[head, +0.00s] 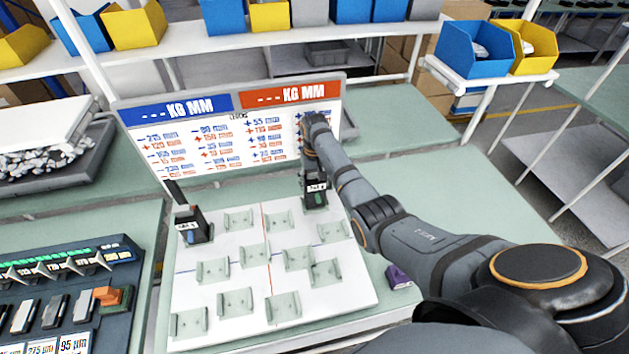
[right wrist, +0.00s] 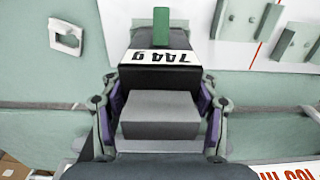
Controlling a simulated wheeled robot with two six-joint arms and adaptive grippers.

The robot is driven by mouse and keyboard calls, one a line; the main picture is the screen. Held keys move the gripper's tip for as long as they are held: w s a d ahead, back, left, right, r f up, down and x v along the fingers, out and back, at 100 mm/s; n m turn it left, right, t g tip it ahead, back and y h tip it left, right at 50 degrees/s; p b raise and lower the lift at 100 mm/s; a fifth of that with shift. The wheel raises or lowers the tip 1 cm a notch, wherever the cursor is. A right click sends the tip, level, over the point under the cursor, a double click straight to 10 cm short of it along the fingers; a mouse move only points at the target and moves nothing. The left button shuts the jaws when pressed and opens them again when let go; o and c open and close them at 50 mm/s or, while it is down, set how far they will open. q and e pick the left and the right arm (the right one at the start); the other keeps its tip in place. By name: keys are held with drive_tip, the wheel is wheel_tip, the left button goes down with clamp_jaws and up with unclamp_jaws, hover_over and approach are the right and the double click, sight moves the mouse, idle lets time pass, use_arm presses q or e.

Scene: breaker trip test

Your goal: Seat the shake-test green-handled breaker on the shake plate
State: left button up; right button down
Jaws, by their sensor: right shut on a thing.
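The breaker (head: 315,193) is a dark block with a white weight label, held at the back right of the white shake plate (head: 345,300). In the right wrist view the breaker (right wrist: 160,75) shows its green handle (right wrist: 161,27) and an upside-down label that reads 744 g. My right gripper (head: 314,172) is shut on it, with purple pads on both sides. I cannot tell whether its underside touches anything. The plate carries several pale, empty cradles (head: 235,302). My left gripper is out of view.
Another dark breaker (head: 190,225) stands at the plate's back left. A KG MM board (head: 230,130) stands behind the plate. A dark rack with several breakers (head: 60,285) lies at left. A purple object (head: 398,277) lies right of the plate. The green bench is clear at back right.

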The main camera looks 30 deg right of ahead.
drive_tip(key=shift+f+b, duration=0.5)
drive_tip(key=shift+f, duration=0.4)
drive_tip(key=c, duration=0.5)
unclamp_jaws()
drive_tip(key=shift+o, duration=1.2)
drive_tip(key=shift+f, duration=0.1)
wheel_tip(320, 180, up, 12)
drive_tip(key=shift+r, duration=0.1)
